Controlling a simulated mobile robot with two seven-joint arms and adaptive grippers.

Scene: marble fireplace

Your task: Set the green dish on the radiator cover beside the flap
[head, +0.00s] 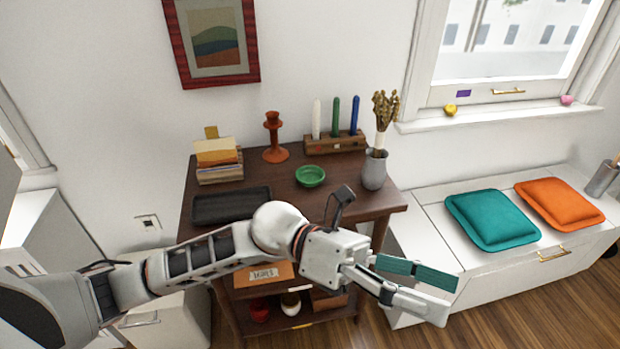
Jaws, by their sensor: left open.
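The small round green dish (310,176) stands upright on the dark wooden cabinet top (280,203), between the candlestick and the grey vase. My left gripper (449,298) is open and empty, in front of the cabinet's right side and over the near end of the white bench (412,240). It is apart from the dish, to its lower right. My left arm crosses in front of the cabinet and hides part of its front. I cannot tell for sure which white surface is the radiator cover, or which part is the flap. My right gripper is not in view.
Around the dish are an orange candlestick (273,140), a candle block (334,143), a grey vase (374,170) with dried stems, a black tray (231,206) and stacked books (219,168). Teal (492,219) and orange (559,203) cushions lie on the bench; its near left end is bare.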

